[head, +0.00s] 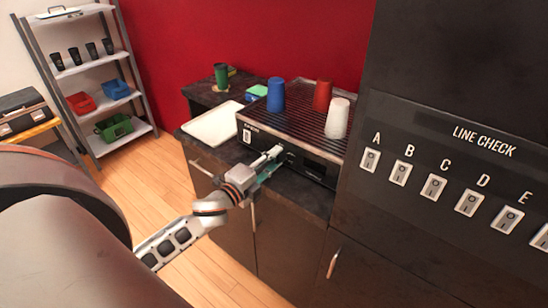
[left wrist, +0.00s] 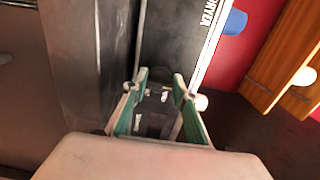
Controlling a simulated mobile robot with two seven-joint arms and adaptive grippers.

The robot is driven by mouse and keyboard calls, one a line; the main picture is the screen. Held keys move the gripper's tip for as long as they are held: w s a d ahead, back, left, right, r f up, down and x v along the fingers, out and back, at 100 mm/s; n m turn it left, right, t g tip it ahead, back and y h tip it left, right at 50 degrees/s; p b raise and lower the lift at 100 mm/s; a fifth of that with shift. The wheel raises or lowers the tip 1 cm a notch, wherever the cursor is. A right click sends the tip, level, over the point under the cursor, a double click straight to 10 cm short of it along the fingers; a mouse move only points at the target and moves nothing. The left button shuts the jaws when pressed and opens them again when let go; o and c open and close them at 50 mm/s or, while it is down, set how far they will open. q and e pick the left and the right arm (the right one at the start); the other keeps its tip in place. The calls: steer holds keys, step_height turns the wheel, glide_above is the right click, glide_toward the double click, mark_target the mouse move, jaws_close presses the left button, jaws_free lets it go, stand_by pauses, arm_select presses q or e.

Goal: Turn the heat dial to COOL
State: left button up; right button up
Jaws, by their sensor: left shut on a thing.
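The black machine (head: 305,165) with a ribbed top stands on the dark counter, its front facing me. My left gripper (head: 273,157) is at the middle of that front. In the left wrist view, the teal fingers of the left gripper (left wrist: 161,82) reach to the black front panel, closed on a small dark part between them. I take this part to be the heat dial (left wrist: 162,97); the fingers mostly hide it. Its pointer and the COOL mark cannot be read. My right gripper is not in view.
Blue (head: 276,95), red (head: 322,95) and white (head: 337,118) cups stand upside down on the machine. A white tray (head: 212,125) lies left of it. A switch panel marked LINE CHECK (head: 450,180) stands at right. A shelf rack (head: 90,75) is at far left.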

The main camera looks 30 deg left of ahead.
arm_select(q)
steer(key=shift+a, duration=0.1)
stand_by(0.4)
steer(key=o, duration=1.1)
steer(key=shift+s, duration=0.5)
steer(key=s, duration=0.7)
steer(key=s+a, duration=0.1)
steer(key=s, duration=0.3)
